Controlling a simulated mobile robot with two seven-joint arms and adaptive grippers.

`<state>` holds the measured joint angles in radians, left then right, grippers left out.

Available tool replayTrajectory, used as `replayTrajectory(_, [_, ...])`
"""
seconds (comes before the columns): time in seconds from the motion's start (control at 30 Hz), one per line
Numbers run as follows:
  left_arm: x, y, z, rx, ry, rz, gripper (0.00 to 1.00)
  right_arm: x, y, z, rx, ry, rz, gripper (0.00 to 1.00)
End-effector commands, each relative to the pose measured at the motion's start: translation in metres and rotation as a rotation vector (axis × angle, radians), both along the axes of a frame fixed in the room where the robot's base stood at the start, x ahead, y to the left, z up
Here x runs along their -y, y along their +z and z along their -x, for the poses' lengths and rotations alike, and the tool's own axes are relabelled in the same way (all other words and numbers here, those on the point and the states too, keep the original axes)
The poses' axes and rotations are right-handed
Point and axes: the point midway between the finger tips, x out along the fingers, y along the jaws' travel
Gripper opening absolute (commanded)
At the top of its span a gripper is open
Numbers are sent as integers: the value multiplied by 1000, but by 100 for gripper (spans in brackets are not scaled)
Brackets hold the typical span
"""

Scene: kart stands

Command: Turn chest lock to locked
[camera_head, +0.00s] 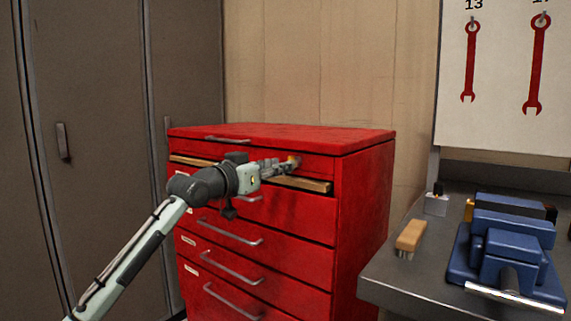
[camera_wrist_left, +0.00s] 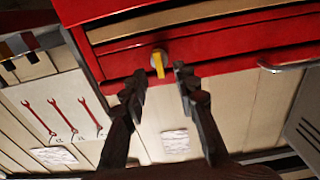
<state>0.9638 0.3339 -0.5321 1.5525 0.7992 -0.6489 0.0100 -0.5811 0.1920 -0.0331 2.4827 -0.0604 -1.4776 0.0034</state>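The red tool chest (camera_head: 365,200) stands in the middle of the head view. Its lock is a small yellow knob (camera_head: 291,158) near the top right of the front. In the left wrist view the chest is upside down, and the yellow lock knob (camera_wrist_left: 158,63) sits on a round grey base. My left gripper (camera_head: 286,166) is at the lock; the wrist view shows its two dark fingers (camera_wrist_left: 160,80) apart, one on each side of the knob. Whether either finger touches it cannot be told. My right gripper is in neither view.
A wooden strip (camera_head: 305,184) runs along the chest front below the lock. Drawer handles (camera_head: 232,292) stick out lower down. At right, a metal bench (camera_head: 400,277) holds a blue vise (camera_head: 512,240) and a brush (camera_head: 411,235). Grey lockers (camera_head: 100,120) stand at left.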

Motion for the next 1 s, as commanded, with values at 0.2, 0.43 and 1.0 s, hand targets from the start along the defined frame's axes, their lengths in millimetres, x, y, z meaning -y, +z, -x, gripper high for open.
replayTrajectory(0.2, [15, 0, -20, 1, -1, 1, 29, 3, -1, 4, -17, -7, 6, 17])
replayTrajectory(0.43, [17, 0, -23, 3, 0, 0, 29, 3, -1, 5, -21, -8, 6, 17])
replayTrajectory(1.0, [17, 0, -23, 1, 0, 0, 0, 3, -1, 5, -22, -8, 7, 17])
